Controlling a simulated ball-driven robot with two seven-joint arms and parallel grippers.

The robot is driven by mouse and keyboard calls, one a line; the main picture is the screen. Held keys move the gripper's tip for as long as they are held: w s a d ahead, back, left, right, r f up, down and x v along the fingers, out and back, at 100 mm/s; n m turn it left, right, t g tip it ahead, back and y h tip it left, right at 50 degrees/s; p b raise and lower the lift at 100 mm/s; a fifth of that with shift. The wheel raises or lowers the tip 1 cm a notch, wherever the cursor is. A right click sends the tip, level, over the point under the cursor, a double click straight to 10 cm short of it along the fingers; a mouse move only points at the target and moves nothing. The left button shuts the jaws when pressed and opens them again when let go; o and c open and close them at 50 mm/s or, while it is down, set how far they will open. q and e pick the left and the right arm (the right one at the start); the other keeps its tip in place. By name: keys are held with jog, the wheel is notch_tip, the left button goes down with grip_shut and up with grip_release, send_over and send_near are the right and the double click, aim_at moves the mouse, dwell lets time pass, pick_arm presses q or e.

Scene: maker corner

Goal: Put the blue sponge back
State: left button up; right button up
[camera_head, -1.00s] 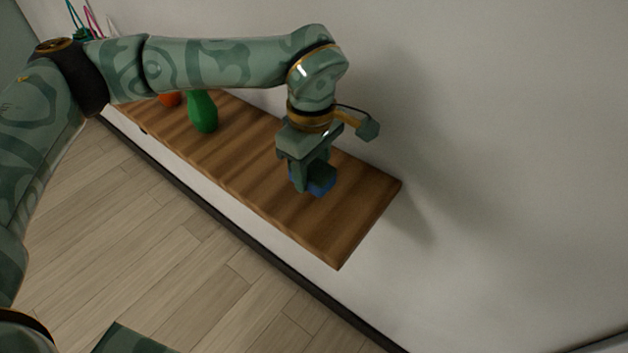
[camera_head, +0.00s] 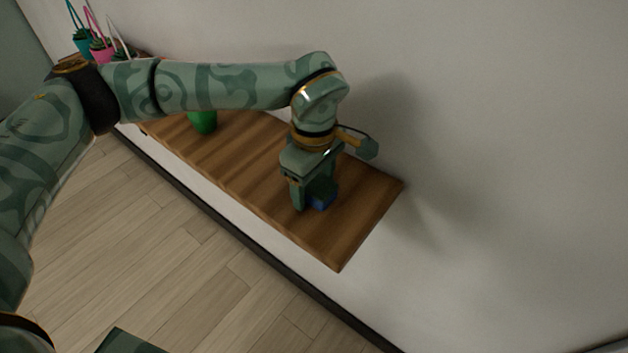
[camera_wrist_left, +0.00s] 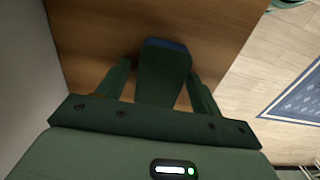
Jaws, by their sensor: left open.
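The blue sponge (camera_head: 321,203) sits low over the bare right part of the wooden shelf (camera_head: 345,235) and appears to rest on it. It has a dark green upper part, and in the left wrist view the sponge (camera_wrist_left: 164,68) shows a blue far edge. My left gripper (camera_head: 311,196) points down around it in the head view. In the left wrist view the fingers of my left gripper (camera_wrist_left: 161,82) are open, one on each side of the sponge, with narrow gaps. The sponge's underside is hidden. My right gripper is not in view.
A green bottle-like object (camera_head: 203,122) stands farther left on the shelf, partly behind my arm. Several small potted plants, one in a pink pot (camera_head: 101,50), are at the far left. The wall (camera_head: 500,150) is close behind the shelf. The shelf's right end is clear.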

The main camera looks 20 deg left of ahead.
aim_at(313, 182)
pick_arm(q)
notch_tip(313, 182, up, 12)
jog(key=p, duration=0.2)
jog(key=shift+r, duration=0.15)
